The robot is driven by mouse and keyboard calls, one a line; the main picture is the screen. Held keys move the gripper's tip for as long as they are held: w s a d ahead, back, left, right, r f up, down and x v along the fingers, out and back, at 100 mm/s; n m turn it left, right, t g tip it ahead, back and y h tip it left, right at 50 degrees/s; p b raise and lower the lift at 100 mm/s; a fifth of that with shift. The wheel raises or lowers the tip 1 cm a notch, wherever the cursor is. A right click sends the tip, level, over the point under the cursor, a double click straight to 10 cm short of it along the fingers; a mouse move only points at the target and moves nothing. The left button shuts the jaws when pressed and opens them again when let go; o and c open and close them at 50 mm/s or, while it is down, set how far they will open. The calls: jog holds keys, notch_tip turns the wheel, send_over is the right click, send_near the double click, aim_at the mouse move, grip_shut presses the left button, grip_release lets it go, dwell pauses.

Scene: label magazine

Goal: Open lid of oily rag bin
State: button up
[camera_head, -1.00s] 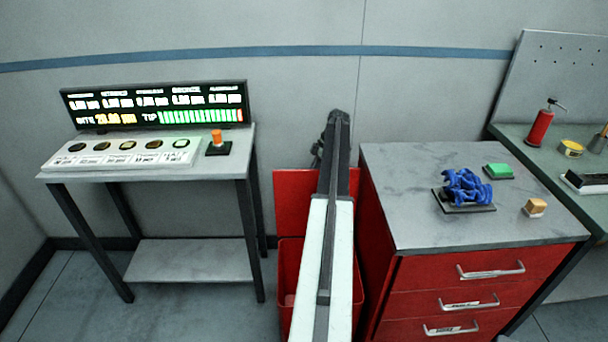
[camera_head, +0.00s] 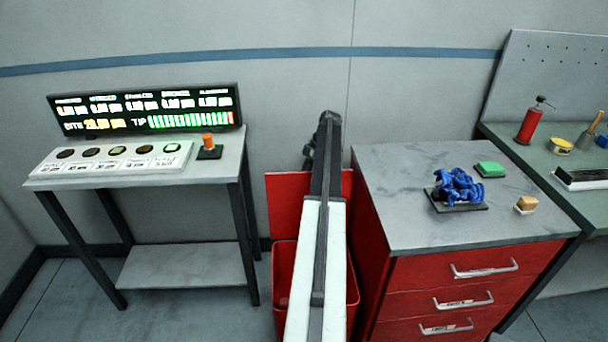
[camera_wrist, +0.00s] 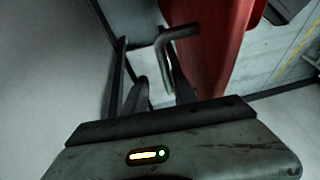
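The red oily rag bin (camera_head: 284,275) stands on the floor between the grey table and the red drawer cabinet, partly hidden behind my arm. Its top shows a dark opening. A red panel (camera_head: 288,200), apparently the lid, stands upright behind that opening, near the wall. In the wrist view a red surface (camera_wrist: 215,45) runs down the upper right, with a bent grey bar (camera_wrist: 182,33) beside it. My gripper (camera_wrist: 158,85) shows two dark fingers set apart, near this bar. Whether they touch it is unclear. In the head view my arm hides most of the gripper.
The grey table (camera_head: 190,265) with a lit display (camera_head: 145,108) stands left. The red drawer cabinet (camera_head: 450,275) stands close on the right, with a blue part (camera_head: 458,187) on top. A green workbench (camera_head: 545,165) is at far right. Floor shows at front left.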

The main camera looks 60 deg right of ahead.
jog(key=p+v, duration=0.7)
jog(key=shift+r, duration=0.3)
jog(key=shift+s+d, duration=0.1)
jog(key=shift+d, duration=0.05)
